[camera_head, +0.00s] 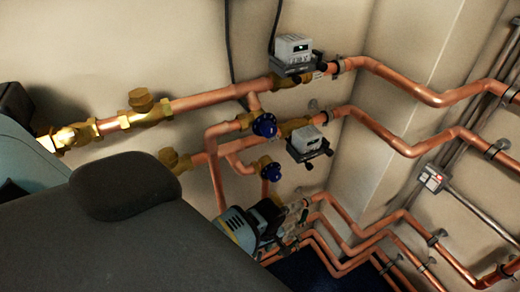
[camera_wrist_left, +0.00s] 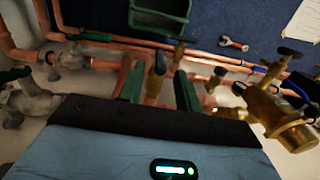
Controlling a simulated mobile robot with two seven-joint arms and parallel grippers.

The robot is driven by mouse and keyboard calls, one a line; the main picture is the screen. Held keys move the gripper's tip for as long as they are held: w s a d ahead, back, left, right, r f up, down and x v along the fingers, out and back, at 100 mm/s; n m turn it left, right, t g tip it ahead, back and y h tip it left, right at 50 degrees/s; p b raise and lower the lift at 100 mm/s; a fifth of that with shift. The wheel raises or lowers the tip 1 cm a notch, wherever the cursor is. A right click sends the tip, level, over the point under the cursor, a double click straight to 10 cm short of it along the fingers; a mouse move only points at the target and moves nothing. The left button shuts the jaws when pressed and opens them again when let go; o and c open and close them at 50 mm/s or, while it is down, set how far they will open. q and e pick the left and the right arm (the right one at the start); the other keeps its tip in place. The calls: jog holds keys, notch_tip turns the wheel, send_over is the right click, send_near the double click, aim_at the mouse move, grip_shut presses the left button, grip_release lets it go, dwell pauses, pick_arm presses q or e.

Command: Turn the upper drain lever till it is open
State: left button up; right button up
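My left gripper (camera_head: 282,228) is low among the copper pipes in the head view, seen from behind, its fingertips partly hidden. In the left wrist view its two green fingers (camera_wrist_left: 158,88) stand apart. A brass valve fitting (camera_wrist_left: 157,68) shows between or just beyond them; I cannot tell whether they touch it. A brass valve with a dark handle (camera_wrist_left: 180,55) stands just beyond the right finger. Another brass valve with a black handle (camera_wrist_left: 272,72) is farther right. I cannot tell which handle is the upper drain lever, or its setting. My right gripper is not in view.
Two blue-handled valves (camera_head: 264,125) (camera_head: 269,168) are above the gripper. Grey meter boxes (camera_head: 293,48) (camera_head: 308,143) sit on the copper pipes. A large brass fitting (camera_wrist_left: 292,128) is close on the right.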

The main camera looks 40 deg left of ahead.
pick_arm(q)
jog(key=f, duration=0.2)
jog(key=f+b, duration=0.1)
jog(key=f, duration=0.3)
jog(key=shift+s+a, duration=0.15)
jog(key=shift+s, duration=0.25)
jog(key=shift+f, duration=0.1)
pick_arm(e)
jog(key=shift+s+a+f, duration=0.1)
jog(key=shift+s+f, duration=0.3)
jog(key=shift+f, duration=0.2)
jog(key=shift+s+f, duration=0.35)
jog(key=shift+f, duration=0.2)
